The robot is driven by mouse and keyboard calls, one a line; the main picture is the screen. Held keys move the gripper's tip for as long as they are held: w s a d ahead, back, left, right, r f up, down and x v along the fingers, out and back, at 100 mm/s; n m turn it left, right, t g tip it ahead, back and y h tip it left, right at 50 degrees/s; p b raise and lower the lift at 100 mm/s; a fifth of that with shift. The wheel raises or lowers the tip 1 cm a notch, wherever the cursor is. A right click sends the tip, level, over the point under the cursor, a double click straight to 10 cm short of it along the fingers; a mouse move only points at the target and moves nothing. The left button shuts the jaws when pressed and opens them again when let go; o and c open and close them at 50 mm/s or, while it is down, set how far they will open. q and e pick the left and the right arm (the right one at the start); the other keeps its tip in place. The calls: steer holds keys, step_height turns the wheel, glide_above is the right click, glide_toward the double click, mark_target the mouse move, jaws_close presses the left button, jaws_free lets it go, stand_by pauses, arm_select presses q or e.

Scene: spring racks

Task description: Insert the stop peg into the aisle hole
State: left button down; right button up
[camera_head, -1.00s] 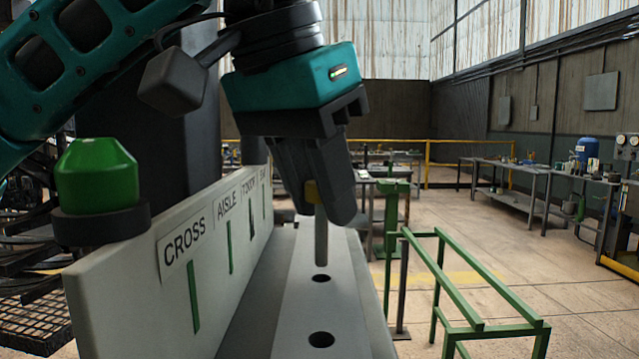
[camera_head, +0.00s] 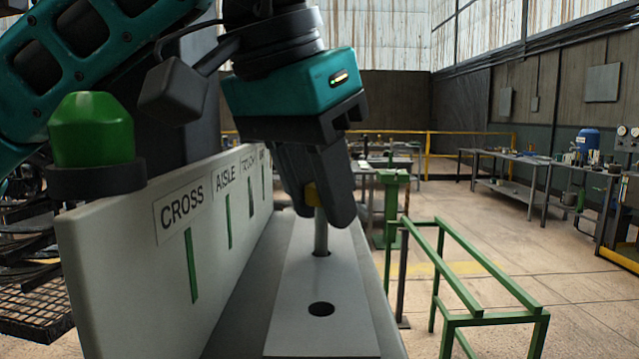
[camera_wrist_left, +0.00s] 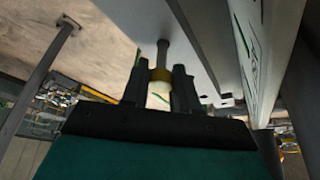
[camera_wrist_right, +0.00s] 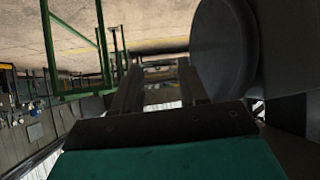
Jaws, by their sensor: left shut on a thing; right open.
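The stop peg is a thin grey rod (camera_head: 321,237) with a yellow collar. My left gripper (camera_head: 325,205) is shut on it at the collar and holds it upright over the pale rack strip. The peg's lower end is at the farther visible hole, the aisle hole (camera_head: 321,254), with a dark rim showing around it. How deep it sits cannot be told. The nearer hole (camera_head: 321,309) is empty. In the left wrist view, the peg (camera_wrist_left: 162,53) points at the pale surface. My right gripper (camera_wrist_right: 158,88) is open and empty in its own wrist view, away from the rack.
An upright pale panel (camera_head: 135,285) with CROSS, AISLE and further labels above green lines runs along the strip's left. A green frame (camera_head: 470,290) stands to the right, with open floor beyond.

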arm_select(q)
steer(key=shift+f+b, duration=0.4)
steer(key=shift+f, duration=0.35)
steer(key=c, duration=0.8)
jaws_free()
steer(key=shift+r, duration=0.1)
steer(key=p+v, duration=0.2)
steer(key=v, duration=1)
steer(key=shift+s+a+r, duration=0.1)
steer(key=shift+s+r, duration=0.1)
steer(key=shift+r, duration=0.15)
